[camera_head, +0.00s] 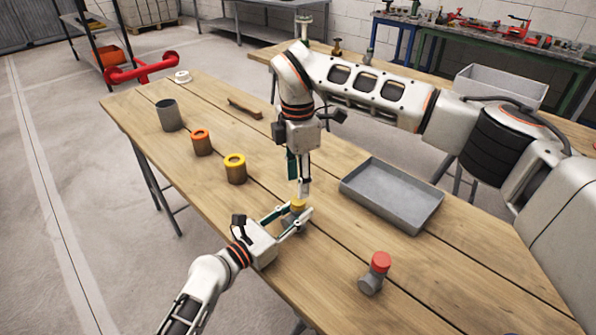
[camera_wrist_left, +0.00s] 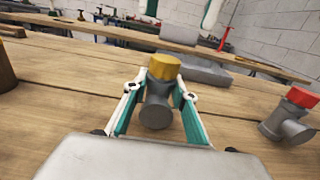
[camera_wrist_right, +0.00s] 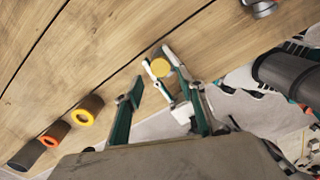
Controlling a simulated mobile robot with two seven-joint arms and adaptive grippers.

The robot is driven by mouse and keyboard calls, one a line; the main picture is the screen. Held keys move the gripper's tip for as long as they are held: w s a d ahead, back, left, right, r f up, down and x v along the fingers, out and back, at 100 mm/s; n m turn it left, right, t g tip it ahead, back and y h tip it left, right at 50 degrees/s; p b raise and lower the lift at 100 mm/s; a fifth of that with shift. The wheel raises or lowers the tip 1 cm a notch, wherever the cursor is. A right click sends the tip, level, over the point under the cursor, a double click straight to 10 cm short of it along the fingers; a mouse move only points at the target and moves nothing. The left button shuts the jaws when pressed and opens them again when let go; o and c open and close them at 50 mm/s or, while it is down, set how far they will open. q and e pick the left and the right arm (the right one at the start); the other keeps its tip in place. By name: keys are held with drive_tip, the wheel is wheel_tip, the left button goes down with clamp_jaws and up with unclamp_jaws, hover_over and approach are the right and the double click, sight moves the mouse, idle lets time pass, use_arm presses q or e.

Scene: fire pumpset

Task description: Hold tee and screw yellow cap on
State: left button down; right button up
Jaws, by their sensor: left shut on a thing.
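A grey pipe tee stands in the jaws of my left gripper (camera_head: 297,211); the left wrist view shows the tee (camera_wrist_left: 155,112) best, its round branch facing that camera. The left fingers press on it from both sides. A yellow cap (camera_wrist_left: 165,67) sits upright on top of the tee, and it also shows in the head view (camera_head: 298,204). My right gripper (camera_head: 302,190) points down just above the yellow cap. In the right wrist view its fingers are spread and empty, with the yellow cap (camera_wrist_right: 160,67) beyond their tips.
A second grey tee (camera_head: 370,284) with a red cap (camera_head: 380,262) stands at the front right. An empty grey tray (camera_head: 392,195) lies to the right.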

sight(298, 200)
drive_tip(key=n, duration=0.5)
drive_tip(key=shift+r+n, duration=0.25)
drive_tip(key=shift+n, duration=0.05)
drive_tip(key=n, duration=0.5)
drive_tip(key=shift+r, duration=0.2)
drive_tip(key=n, duration=0.5)
drive_tip(key=shift+r, duration=0.25)
drive_tip(key=n, duration=0.7)
drive_tip(key=shift+r, duration=0.3)
drive_tip(key=shift+f, duration=0.1)
drive_tip(key=shift+f, duration=3.95)
